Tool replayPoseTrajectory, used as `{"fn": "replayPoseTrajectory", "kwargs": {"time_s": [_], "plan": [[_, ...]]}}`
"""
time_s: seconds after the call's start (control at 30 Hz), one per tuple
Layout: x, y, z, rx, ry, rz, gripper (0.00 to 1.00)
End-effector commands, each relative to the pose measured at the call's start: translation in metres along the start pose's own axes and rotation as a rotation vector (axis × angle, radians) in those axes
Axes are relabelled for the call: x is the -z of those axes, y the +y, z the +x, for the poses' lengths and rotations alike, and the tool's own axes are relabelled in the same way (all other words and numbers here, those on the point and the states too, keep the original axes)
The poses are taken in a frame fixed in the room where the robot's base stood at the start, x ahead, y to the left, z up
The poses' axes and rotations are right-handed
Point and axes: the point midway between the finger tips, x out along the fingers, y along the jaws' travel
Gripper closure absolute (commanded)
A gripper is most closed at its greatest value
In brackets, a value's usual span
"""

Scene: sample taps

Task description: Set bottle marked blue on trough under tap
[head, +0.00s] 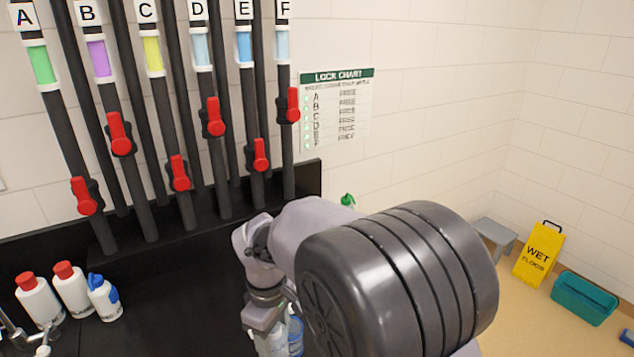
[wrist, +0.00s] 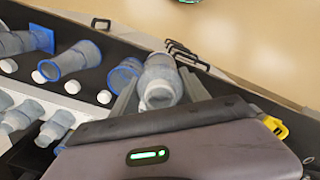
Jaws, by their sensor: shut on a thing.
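My gripper (wrist: 158,88) is shut on a translucent grey bottle (wrist: 161,76) with a bluish far rim in the wrist view. In the head view my gripper (head: 265,318) is low in the centre, with a pale bottle (head: 271,344) below it. A blue-tinted item (head: 296,336) shows beside it, partly behind my arm. I cannot read a mark on the held bottle. Taps A to F stand on dark pipes at the left; the tap E band (head: 244,48) is the stronger blue, D and F are paler. The black trough (head: 150,265) runs beneath the pipes, partly hidden by my arm.
Bottles with blue rims (wrist: 83,52) and several white caps lie left of my gripper in the wrist view. White bottles with red caps (head: 38,300) and a blue-topped spray bottle (head: 104,298) stand at the left. A wet-floor sign (head: 538,253) and teal bin (head: 583,299) are right.

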Motion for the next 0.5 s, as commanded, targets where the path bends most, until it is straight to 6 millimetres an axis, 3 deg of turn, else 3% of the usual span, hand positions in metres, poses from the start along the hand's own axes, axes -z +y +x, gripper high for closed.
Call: {"fn": "replayPoseTrajectory", "kwargs": {"time_s": [0.27, 0.5], "plan": [[-0.064, 0.038, 0.043, 0.001, -0.002, 0.341, 0.86], [-0.155, 0.067, 0.097, 0.002, -0.003, 0.812, 0.86]]}}
